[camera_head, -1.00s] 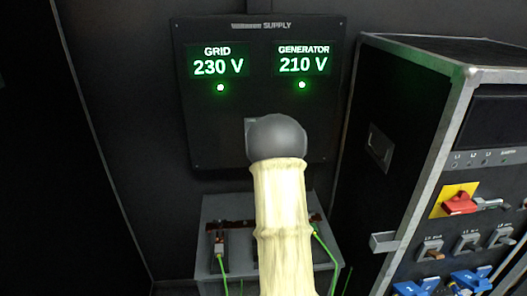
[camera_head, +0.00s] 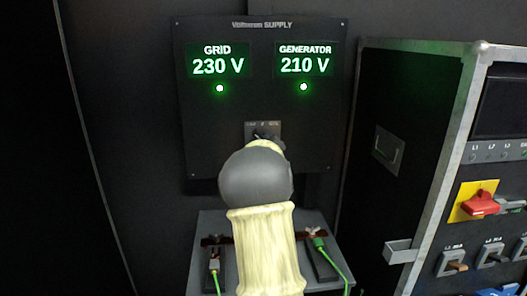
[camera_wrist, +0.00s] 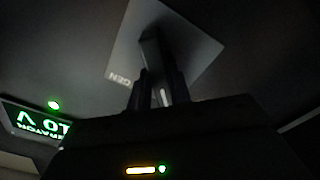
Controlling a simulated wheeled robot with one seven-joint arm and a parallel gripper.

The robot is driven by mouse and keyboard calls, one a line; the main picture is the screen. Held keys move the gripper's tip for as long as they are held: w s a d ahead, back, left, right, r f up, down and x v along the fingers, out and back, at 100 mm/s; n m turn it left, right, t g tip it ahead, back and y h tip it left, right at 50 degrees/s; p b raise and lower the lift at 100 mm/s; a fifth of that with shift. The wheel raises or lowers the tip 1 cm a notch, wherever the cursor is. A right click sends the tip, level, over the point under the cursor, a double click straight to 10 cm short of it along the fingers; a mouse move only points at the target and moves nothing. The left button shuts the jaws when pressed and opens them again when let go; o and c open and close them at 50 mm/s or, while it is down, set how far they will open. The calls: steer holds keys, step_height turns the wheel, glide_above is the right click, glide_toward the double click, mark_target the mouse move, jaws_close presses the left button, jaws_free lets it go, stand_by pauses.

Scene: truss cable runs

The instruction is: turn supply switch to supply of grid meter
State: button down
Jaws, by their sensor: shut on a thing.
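The black supply panel (camera_head: 262,105) carries a grid meter (camera_head: 218,61) reading 230 V on the left and a generator meter (camera_head: 303,60) reading 210 V on the right. A green lamp glows under each. The supply switch plate (camera_head: 263,126) is below and between them. In the wrist view the plate (camera_wrist: 197,42) is tilted, with a GEN label by one corner. My gripper (camera_wrist: 157,78) is shut on the dark switch handle (camera_wrist: 151,48). In the head view my wrist and forearm hide the gripper's lower part. Which way the handle points is unclear.
Below the panel is a grey box (camera_head: 206,230) with green cables on both sides. On the right stands a black flight case (camera_head: 385,105) with metal edges, a red rotary switch (camera_head: 480,203) on yellow and several small levers. Dark walls surround the panel.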

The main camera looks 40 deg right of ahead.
steer(key=shift+n, duration=0.3)
steer(key=c, duration=1.3)
jaws_free()
steer(key=shift+s+a, duration=0.1)
steer(key=b+v, duration=0.3)
steer(key=v, duration=1.4)
steer(key=shift+s+b, duration=0.15)
steer(key=shift+b, duration=0.2)
